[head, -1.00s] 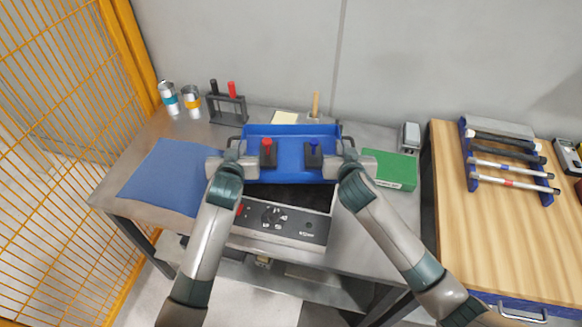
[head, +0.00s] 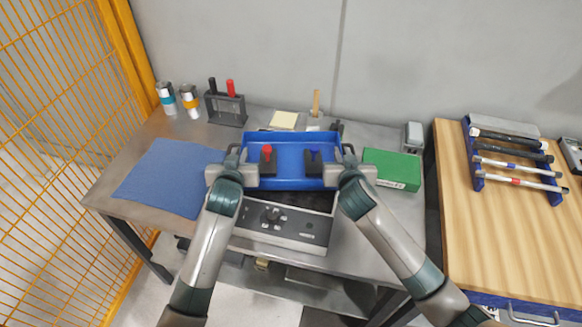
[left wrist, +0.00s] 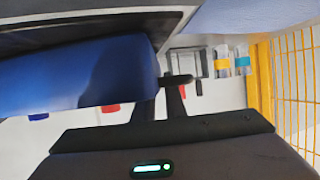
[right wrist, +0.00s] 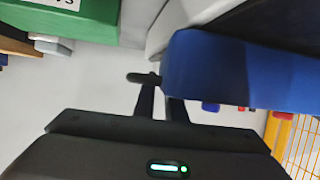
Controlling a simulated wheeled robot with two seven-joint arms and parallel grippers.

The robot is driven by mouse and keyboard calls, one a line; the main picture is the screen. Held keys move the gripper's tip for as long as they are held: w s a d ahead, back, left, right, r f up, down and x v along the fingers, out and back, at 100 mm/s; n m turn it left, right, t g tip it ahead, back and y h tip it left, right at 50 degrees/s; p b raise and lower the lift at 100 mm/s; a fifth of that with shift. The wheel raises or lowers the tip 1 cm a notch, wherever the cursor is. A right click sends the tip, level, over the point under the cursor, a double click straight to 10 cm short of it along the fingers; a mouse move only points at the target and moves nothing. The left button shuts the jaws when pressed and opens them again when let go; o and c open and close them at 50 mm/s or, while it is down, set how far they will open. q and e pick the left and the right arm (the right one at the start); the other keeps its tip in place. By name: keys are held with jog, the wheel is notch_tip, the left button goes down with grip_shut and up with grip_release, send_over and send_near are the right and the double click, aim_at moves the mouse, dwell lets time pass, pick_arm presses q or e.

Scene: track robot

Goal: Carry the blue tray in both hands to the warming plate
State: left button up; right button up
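The blue tray (head: 290,183) is level between my two grippers and overlaps the back of the warming plate (head: 286,228) in the head view. The warming plate is a grey box with a dark top and a front panel with a knob; the tray hides much of its top. My left gripper (head: 233,156) is shut on the tray's left handle. My right gripper (head: 349,157) is shut on its right handle. The tray wall also shows in the left wrist view (left wrist: 80,75) and the right wrist view (right wrist: 205,65). I cannot tell the gap beneath it.
Two dark blocks with red (head: 267,153) and blue (head: 314,155) knobs appear inside the tray. A blue cloth (head: 170,178) lies left, a green box (head: 391,169) right.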

pick_arm(q)
jog(key=shift+o, duration=0.6)
jog(key=shift+s+r, duration=0.1)
jog(key=shift+r, duration=0.05)
pick_arm(e)
jog(key=shift+o, duration=0.6)
jog(key=shift+s+r, duration=0.1)
pick_arm(q)
jog(key=shift+r, duration=0.1)
pick_arm(e)
jog(key=shift+r, duration=0.15)
